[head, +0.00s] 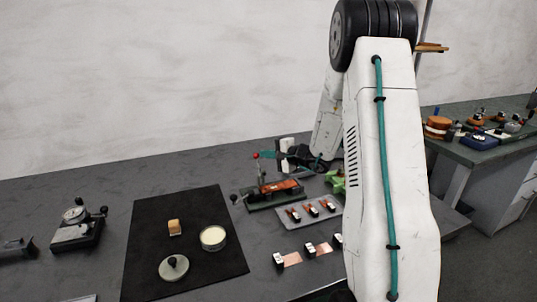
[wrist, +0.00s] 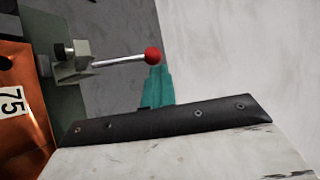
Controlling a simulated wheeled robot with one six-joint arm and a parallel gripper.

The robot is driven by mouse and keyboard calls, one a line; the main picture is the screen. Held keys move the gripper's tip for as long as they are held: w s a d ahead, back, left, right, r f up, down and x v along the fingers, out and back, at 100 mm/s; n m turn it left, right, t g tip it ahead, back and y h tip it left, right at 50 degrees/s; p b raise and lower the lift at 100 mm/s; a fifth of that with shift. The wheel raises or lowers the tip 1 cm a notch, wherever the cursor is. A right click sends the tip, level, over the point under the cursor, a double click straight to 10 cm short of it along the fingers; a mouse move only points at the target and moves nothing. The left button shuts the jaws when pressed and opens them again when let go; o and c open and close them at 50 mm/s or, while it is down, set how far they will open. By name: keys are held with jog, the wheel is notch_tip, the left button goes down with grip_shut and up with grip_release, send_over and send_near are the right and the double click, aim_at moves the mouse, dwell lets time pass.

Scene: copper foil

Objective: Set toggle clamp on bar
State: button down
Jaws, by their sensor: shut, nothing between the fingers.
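The toggle clamp's lever with a red ball knob (head: 256,155) stands up at the left part of a green fixture (head: 272,203). An orange-copper bar (head: 283,187) lies on that fixture. In the wrist view the red knob (wrist: 152,55), its silver rod and the grey clamp body (wrist: 72,62) show beside the copper bar (wrist: 18,110), which carries a "75" label. My gripper (head: 268,155) is shut and empty, its teal fingers just right of the red knob. The teal fingertips (wrist: 157,85) appear close to the knob; I cannot tell whether they touch it.
A grey tray (head: 282,223) with several small clamped parts lies in front of the fixture. A gauge device (head: 76,227) stands left. My arm hides the bench's right part.

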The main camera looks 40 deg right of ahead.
jog(key=s+d+r, duration=0.1)
jog(key=s+d, duration=0.5)
jog(key=s, duration=0.1)
jog(key=shift+s+r, duration=0.2)
jog(key=shift+r, duration=0.2)
jog(key=shift+w, duration=0.1)
